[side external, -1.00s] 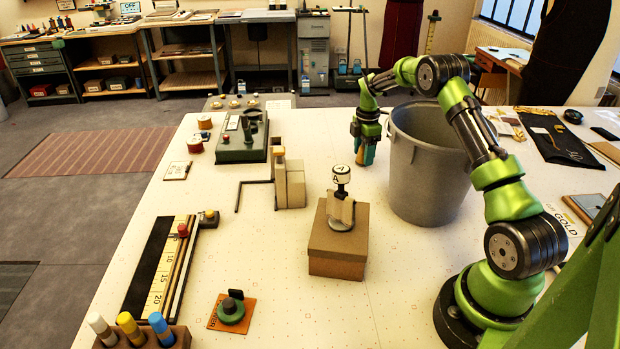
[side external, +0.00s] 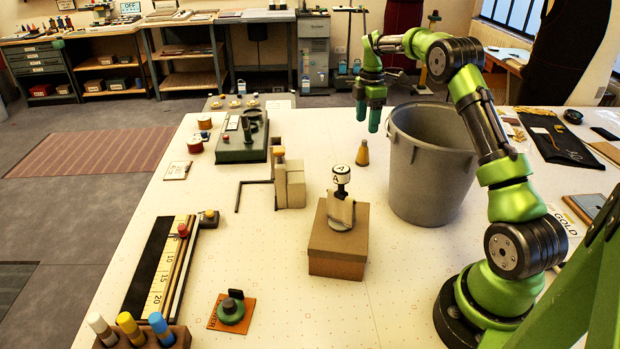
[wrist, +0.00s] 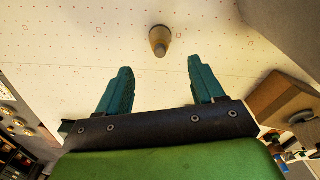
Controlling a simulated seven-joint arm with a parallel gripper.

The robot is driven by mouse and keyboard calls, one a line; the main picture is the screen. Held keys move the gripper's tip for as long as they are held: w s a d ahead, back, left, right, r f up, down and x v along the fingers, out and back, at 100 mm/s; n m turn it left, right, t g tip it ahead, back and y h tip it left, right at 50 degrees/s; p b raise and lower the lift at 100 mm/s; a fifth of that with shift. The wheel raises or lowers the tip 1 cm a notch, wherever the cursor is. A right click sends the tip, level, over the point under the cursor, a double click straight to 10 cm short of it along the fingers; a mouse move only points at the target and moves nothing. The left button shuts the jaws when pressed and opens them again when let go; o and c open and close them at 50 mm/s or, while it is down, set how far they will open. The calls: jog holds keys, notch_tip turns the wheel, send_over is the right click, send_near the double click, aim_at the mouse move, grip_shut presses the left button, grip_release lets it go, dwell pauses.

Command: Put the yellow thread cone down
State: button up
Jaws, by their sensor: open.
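The yellow thread cone (side external: 362,154) stands upright on the white table, just left of the grey bin. In the wrist view the cone (wrist: 159,39) shows beyond the fingertips, apart from them, with its narrow top toward the camera. My gripper (side external: 368,118) is open and empty above the cone, with its teal fingers pointing down. In the wrist view its two fingers (wrist: 158,72) are spread wide with nothing between them.
The large grey bin (side external: 428,185) stands right of the cone. A cardboard box (side external: 338,248) with a stamp-like device on top is nearer the camera. Tan blocks (side external: 290,186) and a green machine (side external: 243,148) stand to the left. The table around the cone is bare.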

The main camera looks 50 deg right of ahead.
jog(key=shift+r, duration=0.45)
jog(key=s+a+r+m+t, duration=0.2)
jog(key=s+a+r+m, duration=0.15)
jog(key=a+r, duration=0.5)
jog(key=s+a+r+m+t, duration=0.2)
jog(key=s+a+r+m, duration=0.3)
jog(key=a, duration=0.7)
jog(key=s+a+f+m+t+y, duration=0.2)
jog(key=s+a+m, duration=0.5)
jog(key=s+a, duration=0.6)
jog(key=shift+s+f+t, duration=0.15)
jog(key=shift+s+t, duration=0.45)
jog(key=shift+s, duration=0.05)
jog(key=shift+m, duration=0.25)
